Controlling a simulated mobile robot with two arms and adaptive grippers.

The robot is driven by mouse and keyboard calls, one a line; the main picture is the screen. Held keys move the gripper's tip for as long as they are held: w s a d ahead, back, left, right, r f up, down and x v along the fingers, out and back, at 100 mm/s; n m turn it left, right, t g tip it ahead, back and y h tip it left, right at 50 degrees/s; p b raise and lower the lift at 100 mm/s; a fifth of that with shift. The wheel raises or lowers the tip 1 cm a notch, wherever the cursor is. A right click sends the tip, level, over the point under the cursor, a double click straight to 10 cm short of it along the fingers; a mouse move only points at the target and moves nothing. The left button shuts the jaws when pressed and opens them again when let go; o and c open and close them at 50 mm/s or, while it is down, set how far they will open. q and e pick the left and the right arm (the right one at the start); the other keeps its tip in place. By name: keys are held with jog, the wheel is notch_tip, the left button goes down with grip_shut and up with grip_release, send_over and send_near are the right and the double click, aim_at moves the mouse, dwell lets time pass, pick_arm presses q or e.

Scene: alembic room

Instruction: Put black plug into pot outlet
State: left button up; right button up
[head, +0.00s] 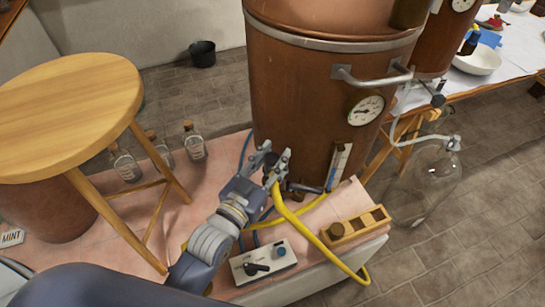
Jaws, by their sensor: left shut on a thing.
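The pot is a large copper vessel (300,90) with a steel band and a dial. A small dark outlet fitting (312,189) sticks out low on its front. My left gripper (273,160) is close to the pot's lower left wall. It appears shut on the upper end of a yellow hose (304,229), and its fingers hide the grip. My right gripper is out of view.
A control box (264,262) with knobs stands in front of the pot. A wooden stool (70,115) and several bottles (194,142) are at left. A glass carboy (425,175) stands on the floor at right. The yellow hose loops over the platform's front edge.

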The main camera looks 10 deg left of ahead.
aim_at(267, 176)
pick_arm(q)
jog(key=shift+f+b, duration=0.4)
jog(key=shift+f, duration=0.45)
jog(key=shift+c, duration=0.2)
dwell(0.9)
jog(key=shift+f, duration=0.1)
grip_shut()
jog(key=shift+f, duration=0.45)
jog(key=shift+w+f, duration=0.2)
jog(key=shift+f, duration=0.55)
dwell(2.2)
jog(key=o, duration=1.1)
grip_release()
jog(key=shift+o, duration=0.2)
jog(key=v, duration=1.2)
